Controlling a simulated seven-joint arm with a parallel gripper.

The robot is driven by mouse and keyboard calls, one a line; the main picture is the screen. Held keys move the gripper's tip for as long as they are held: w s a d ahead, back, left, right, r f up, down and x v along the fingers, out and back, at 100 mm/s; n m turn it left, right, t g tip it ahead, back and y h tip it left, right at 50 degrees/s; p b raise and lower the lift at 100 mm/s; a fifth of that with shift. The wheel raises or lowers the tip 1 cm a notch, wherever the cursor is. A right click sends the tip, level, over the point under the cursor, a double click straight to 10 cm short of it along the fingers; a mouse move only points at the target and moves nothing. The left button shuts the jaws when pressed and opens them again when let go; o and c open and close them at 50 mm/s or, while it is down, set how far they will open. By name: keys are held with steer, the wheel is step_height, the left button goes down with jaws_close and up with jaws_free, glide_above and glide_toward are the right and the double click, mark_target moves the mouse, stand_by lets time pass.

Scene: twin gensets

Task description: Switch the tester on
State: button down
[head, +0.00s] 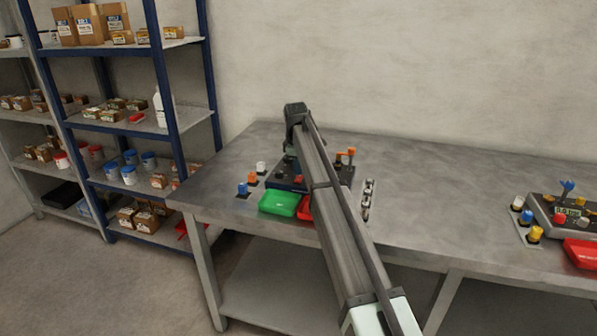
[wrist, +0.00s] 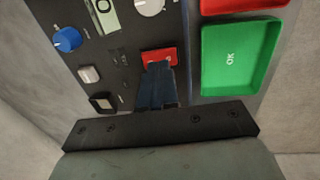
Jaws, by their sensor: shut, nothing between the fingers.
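A dark tester panel (head: 343,173) lies on the bench in the head view, largely hidden behind my arm. In the wrist view the panel (wrist: 75,15) carries a blue knob (wrist: 67,39), a pale knob (wrist: 150,5), a small display (wrist: 104,15), a pale button (wrist: 89,74), a black switch (wrist: 102,102) and a red switch-like part (wrist: 160,54). My gripper (wrist: 158,67) is shut and empty. Its fingertips overlap the lower edge of the red part; I cannot tell whether they touch it. The head view hides my gripper.
A green tray (head: 279,204) marked OK and a red tray (head: 304,208) sit beside the panel. Several coloured pegs (head: 253,178) stand left of it, and small metal parts (head: 367,195) lie right. A second tester (head: 545,215) stands at far right. Bare bench (head: 450,195) lies between.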

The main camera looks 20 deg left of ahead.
mark_target(298, 180)
step_height(298, 180, up, 12)
steer(key=s, duration=0.1)
steer(key=shift+s, duration=0.35)
steer(key=shift+w+r, duration=0.1)
steer(key=shift+w, duration=0.55)
steer(key=f, duration=0.4)
steer(key=w+f, duration=0.1)
steer(key=f, duration=0.4)
steer(key=w+f, duration=0.1)
steer(key=f, duration=0.4)
steer(key=shift+d+f, duration=0.1)
steer(key=shift+f, duration=0.1)
stand_by(0.4)
